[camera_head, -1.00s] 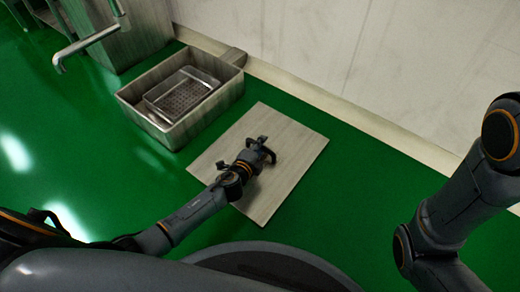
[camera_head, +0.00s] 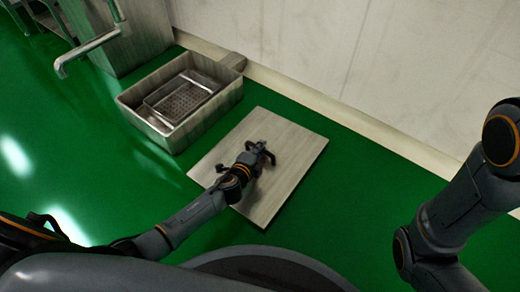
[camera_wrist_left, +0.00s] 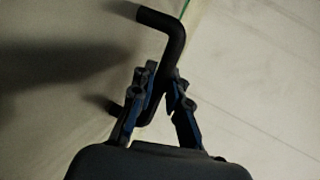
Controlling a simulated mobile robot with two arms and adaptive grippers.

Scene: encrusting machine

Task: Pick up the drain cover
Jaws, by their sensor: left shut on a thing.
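The drain cover (camera_head: 298,165) is a pale, flat rectangular plate at the middle of the head view. A dark bent bar handle (camera_wrist_left: 174,45) stands on it and shows clearly in the left wrist view. My left gripper (camera_head: 262,150) is over the middle of the cover. Its fingers, also in the left wrist view (camera_wrist_left: 160,85), are shut on the handle, with the bar passing between them. I cannot tell whether the cover is raised off the floor. My right arm shows at the right, but its gripper is out of view.
A metal basin (camera_head: 180,140) with a perforated basket (camera_head: 182,101) inside stands to the left of the cover. A metal cabinet (camera_head: 140,45) and a bent pipe (camera_head: 88,46) are at the upper left. A pale wall (camera_head: 400,70) runs behind. Green floor to the left is clear.

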